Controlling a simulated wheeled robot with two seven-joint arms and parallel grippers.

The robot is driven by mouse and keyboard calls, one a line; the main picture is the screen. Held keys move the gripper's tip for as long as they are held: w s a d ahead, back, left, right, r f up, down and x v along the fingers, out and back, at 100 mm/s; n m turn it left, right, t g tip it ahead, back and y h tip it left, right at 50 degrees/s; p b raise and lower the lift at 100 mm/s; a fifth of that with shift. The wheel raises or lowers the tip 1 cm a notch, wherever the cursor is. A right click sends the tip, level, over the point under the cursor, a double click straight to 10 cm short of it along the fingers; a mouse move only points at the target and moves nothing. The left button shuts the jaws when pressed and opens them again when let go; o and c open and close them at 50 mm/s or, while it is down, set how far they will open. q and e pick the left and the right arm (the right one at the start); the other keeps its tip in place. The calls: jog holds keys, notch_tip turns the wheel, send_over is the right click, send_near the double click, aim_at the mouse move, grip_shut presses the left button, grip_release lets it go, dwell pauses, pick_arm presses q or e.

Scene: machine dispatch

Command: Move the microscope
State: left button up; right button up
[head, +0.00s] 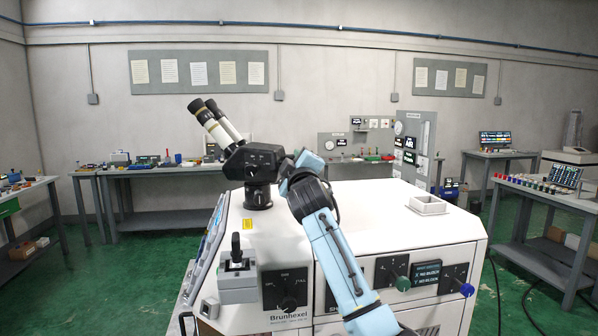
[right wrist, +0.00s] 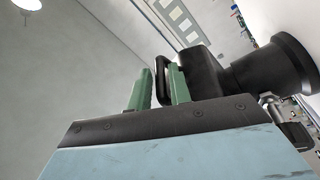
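The microscope (head: 256,160) stands upright at the left of the white machine's top (head: 330,215). It has a black body, a round black base and twin pale eyepiece tubes pointing up and left. In the right wrist view its black body (right wrist: 208,75) fills the right side. My right gripper (head: 290,172) reaches it from the right, its fingers partly hidden by the arm in the head view. In the wrist view my right gripper's green fingers (right wrist: 160,88) are close together, one on each side of the microscope's black loop handle (right wrist: 162,70), and look shut on it. My left gripper is out of view.
A square white holder (head: 428,205) sits on the machine top at the right. A joystick box (head: 238,277) and a dark knob panel (head: 285,289) are at the front left. The machine top between microscope and holder is clear apart from my right arm.

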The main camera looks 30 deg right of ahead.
jog(key=b+v, duration=0.2)
jog(key=v, duration=1.1)
jog(key=shift+b, duration=0.35)
